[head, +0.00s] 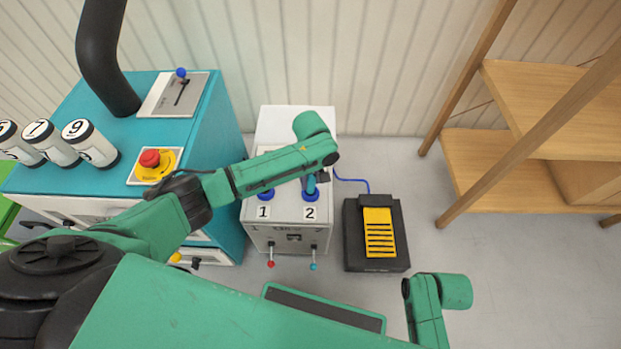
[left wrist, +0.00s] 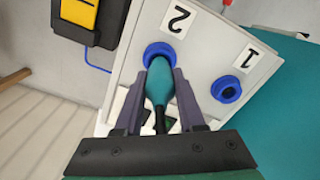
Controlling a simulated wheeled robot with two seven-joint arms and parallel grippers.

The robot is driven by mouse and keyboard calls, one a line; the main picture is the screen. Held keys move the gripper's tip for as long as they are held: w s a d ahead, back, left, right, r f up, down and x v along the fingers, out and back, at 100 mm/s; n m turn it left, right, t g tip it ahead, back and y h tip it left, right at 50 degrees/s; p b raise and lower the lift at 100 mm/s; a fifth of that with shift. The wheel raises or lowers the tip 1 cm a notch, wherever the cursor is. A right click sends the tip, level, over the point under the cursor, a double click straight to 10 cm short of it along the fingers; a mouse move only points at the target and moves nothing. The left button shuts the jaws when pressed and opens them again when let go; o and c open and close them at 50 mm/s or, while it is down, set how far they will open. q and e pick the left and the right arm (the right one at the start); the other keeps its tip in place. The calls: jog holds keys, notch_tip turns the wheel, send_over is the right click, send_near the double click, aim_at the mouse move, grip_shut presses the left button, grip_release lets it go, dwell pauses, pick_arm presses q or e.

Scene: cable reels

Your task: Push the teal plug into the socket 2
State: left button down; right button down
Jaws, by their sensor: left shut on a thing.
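The teal plug (left wrist: 160,85) is held between the fingers of my left gripper (left wrist: 160,88), which is shut on it. The plug's tip is at the blue ring of socket 2 (left wrist: 150,52); how deep it sits I cannot tell. In the head view the teal plug (head: 310,184) stands over socket 2 (head: 312,197) on the white box, and my left gripper (head: 318,178) is above it, partly hidden by my arm. Socket 1 (left wrist: 226,89) is an empty blue ring beside it. My right gripper is not in view.
The white box (head: 285,236) has a red and a teal lever on its front. A teal cabinet (head: 224,130) stands close on the left. A black pedal with a yellow plate (head: 378,235) is on the floor at right. A wooden shelf (head: 530,110) stands further right.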

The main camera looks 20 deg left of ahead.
pick_arm(q)
jog(key=shift+f+b, duration=0.35)
jog(key=shift+f, duration=0.4)
jog(key=shift+c, duration=2.1)
grip_release()
notch_tip(320, 180, up, 15)
jog(key=p, duration=0.4)
jog(key=shift+f+p, duration=0.2)
jog(key=shift+p, duration=0.2)
